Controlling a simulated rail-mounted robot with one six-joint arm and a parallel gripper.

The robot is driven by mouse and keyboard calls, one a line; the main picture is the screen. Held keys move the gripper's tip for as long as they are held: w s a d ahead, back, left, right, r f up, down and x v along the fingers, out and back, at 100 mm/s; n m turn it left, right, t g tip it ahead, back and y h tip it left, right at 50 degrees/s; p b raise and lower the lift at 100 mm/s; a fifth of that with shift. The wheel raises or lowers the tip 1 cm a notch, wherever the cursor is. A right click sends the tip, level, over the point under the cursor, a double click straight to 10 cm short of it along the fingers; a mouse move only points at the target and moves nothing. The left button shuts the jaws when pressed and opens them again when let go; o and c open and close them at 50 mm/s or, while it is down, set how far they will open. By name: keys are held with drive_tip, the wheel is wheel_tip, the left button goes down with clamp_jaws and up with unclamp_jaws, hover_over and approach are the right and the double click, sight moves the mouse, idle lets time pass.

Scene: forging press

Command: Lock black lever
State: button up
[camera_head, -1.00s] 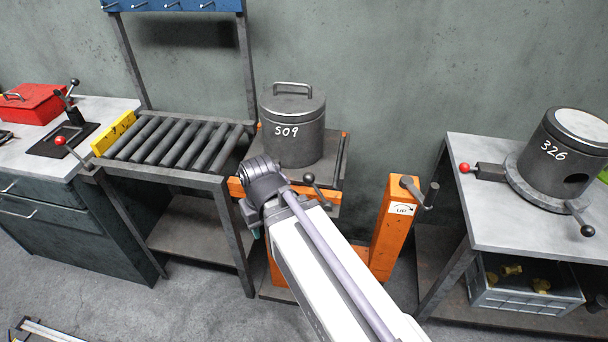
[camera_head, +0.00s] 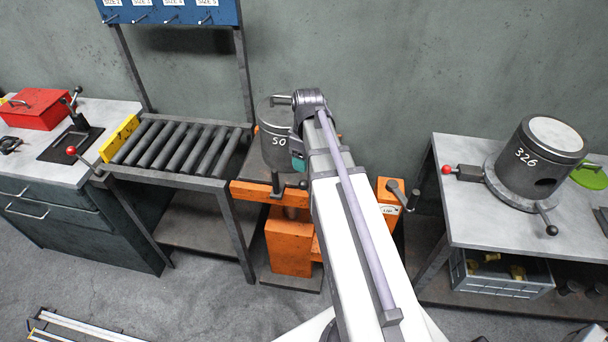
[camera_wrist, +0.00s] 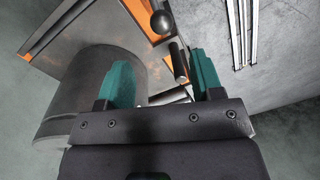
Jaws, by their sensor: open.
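A black lever with a ball knob (camera_head: 303,184) is at the front edge of the orange lift table (camera_head: 255,192), below the grey pot marked 50-something. The ball knob (camera_wrist: 160,21) also shows at the top of the wrist view. My gripper (camera_head: 298,162) is beside the pot's right side, partly hidden by my arm. In the wrist view my gripper (camera_wrist: 163,72) is open, its teal fingers apart, with a dark rod (camera_wrist: 178,62) near the right finger. I cannot tell whether it touches anything. The pot (camera_wrist: 90,90) is close by the left finger.
A roller conveyor (camera_head: 180,145) stands left of the lift table. An orange post with a crank (camera_head: 402,192) is to the right. A second pot marked 326 (camera_head: 530,170), with its own black-knobbed lever (camera_head: 549,225), stands on the right table.

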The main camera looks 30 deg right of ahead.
sight(304, 181)
drive_tip(key=shift+a+f+n, duration=0.1)
drive_tip(key=shift+n, duration=0.2)
drive_tip(key=shift+s+f+b, duration=0.1)
drive_tip(key=shift+f+b, duration=0.3)
drive_tip(key=f+b, duration=1)
drive_tip(key=shift+s+a+f, duration=0.15)
drive_tip(key=shift+s+a, duration=0.05)
drive_tip(key=shift+a, duration=0.05)
clamp_jaws()
